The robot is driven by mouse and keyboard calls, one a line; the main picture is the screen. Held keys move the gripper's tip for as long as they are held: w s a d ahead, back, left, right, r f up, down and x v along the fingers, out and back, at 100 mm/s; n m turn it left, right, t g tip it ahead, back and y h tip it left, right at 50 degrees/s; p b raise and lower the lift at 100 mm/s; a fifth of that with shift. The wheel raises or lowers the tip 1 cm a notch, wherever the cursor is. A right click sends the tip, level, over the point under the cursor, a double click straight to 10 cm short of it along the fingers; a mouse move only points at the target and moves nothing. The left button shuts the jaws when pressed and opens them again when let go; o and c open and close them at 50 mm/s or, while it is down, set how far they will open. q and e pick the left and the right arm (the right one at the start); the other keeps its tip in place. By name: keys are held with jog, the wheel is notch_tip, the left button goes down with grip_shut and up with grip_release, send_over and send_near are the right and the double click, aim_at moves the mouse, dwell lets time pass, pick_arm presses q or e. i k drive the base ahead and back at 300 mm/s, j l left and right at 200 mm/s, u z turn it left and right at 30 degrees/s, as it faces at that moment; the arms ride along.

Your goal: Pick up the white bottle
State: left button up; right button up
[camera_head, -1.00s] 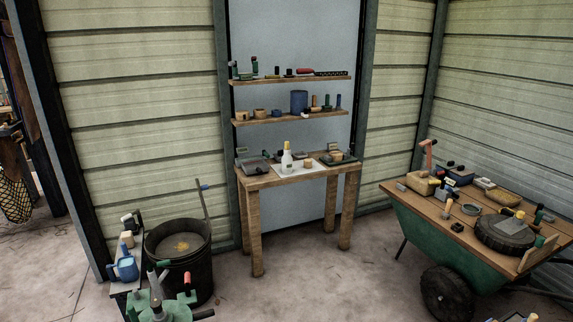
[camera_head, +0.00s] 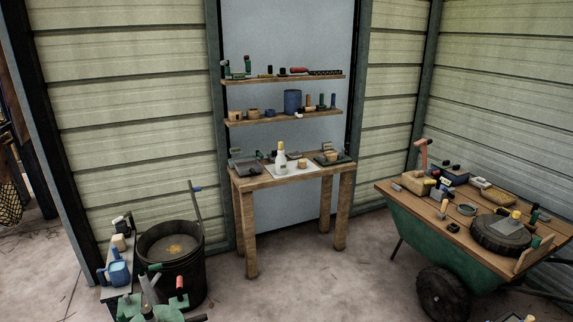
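The white bottle (camera_head: 281,158) has a yellow top. It stands upright on a white sheet (camera_head: 308,170) on the small wooden table (camera_head: 262,180) against the back wall. Neither of my grippers shows in the head view, and nothing is seen touching the bottle. Its front is fully visible.
Two wooden shelves (camera_head: 284,117) with tools hang above the table. A black bucket (camera_head: 194,278) and a caddy of tools stand at the lower left. A green wheelbarrow (camera_head: 424,237) with a loaded wooden top stands at the right. The floor (camera_head: 325,285) before the table is clear.

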aim_at(281, 160)
jog(key=i+l+z, duration=0.15)
jog(key=i, duration=0.55)
jog(key=i+l+z, duration=0.15)
jog(key=i, duration=0.6)
jog(key=i+u, duration=0.25)
jog(key=i, duration=0.55)
jog(key=i+l+u, duration=0.15)
jog(key=i+u, duration=0.15)
jog(key=i, duration=0.45)
jog(key=i+l+u, duration=0.1)
jog(key=i+u, duration=0.3)
jog(key=i, duration=0.45)
